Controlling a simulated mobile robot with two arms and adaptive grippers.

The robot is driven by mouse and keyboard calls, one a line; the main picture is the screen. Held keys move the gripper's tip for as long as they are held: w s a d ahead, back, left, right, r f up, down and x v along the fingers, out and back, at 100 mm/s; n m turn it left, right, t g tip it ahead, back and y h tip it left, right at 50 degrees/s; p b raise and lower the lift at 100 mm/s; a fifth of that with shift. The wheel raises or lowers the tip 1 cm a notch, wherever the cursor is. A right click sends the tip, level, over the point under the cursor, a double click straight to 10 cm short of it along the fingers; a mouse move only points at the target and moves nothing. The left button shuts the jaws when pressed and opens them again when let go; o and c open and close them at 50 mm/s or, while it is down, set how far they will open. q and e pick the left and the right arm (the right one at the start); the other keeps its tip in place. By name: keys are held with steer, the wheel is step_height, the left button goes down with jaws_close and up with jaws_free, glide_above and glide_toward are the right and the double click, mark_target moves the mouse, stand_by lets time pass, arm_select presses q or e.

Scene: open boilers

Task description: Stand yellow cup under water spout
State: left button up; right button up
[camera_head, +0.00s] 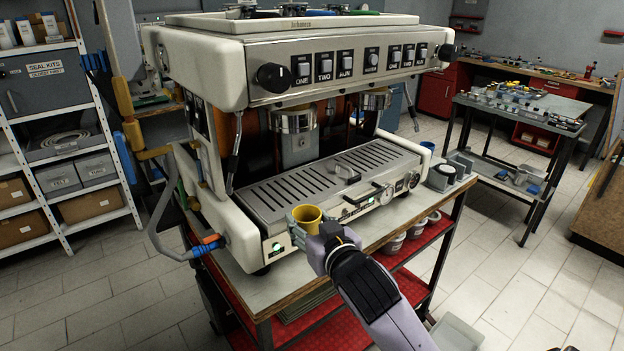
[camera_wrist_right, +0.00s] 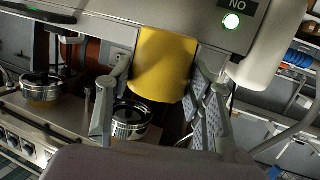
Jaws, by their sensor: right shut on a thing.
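The yellow cup (camera_head: 307,216) is upright at the front edge of the machine's slotted drip tray (camera_head: 285,200), left of the tray's middle. My right gripper (camera_head: 306,234) is shut on the cup from the front. In the right wrist view the yellow cup (camera_wrist_right: 163,62) fills the space between the two fingers (camera_wrist_right: 160,95). Whether its base touches anything is hidden. A thin steel pipe (camera_head: 236,150) hangs at the machine's left side. I cannot tell which is the water spout. My left gripper is not in view.
A small grey block (camera_head: 347,172) lies on the drip tray. A grey hose (camera_head: 160,230) loops at left.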

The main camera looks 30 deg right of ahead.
steer(key=w+d+r+m+h, duration=0.1)
steer(key=d+r, duration=0.6)
steer(key=shift+d+m+h, duration=0.3)
steer(key=r+p+x, duration=0.1)
steer(key=x, duration=0.4)
steer(key=r+p+x, duration=0.1)
steer(key=x, duration=0.4)
steer(key=p+x, duration=0.1)
steer(key=x, duration=0.4)
steer(key=shift+w+d+r+p, duration=0.1)
steer(key=shift+w+r+p, duration=0.25)
steer(key=shift+w, duration=0.3)
steer(key=shift+w+d, duration=0.1)
steer(key=shift+w, duration=0.25)
steer(key=shift+w+f, duration=0.1)
steer(key=shift+f, duration=0.2)
step_height(320, 180, down, 3)
steer(key=shift+r+p, duration=0.1)
steer(key=shift+p, duration=0.55)
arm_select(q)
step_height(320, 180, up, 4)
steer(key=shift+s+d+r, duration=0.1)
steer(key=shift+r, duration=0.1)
arm_select(e)
steer(key=shift+f, duration=0.2)
